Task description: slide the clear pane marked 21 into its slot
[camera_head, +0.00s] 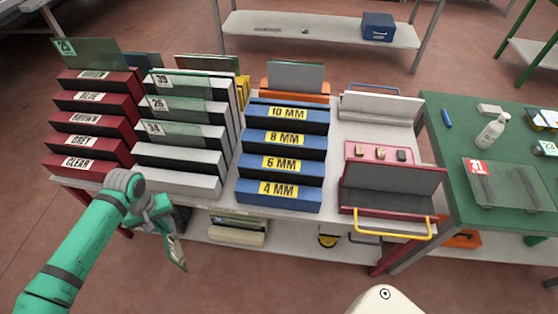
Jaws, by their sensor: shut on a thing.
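My gripper (172,240) hangs in front of the bench, at the lower left, below the red rack and the white rack. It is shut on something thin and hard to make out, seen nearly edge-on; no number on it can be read. The red rack (85,140) has stepped slots labelled, from the back, GREEN, BLUE, BROWN, GREY and CLEAR. The CLEAR step (76,163) is the front one, up and left of my gripper. I cannot pick out a pane marked 21.
A white rack (180,182) holds panes marked 39, 26 and 34. A blue rack (280,195) has 10, 8, 6 and 4 MM steps. A red-based stand with a yellow handle (400,238) is right. A green bench (500,215) bears a clear pane (512,190) and a bottle (490,132).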

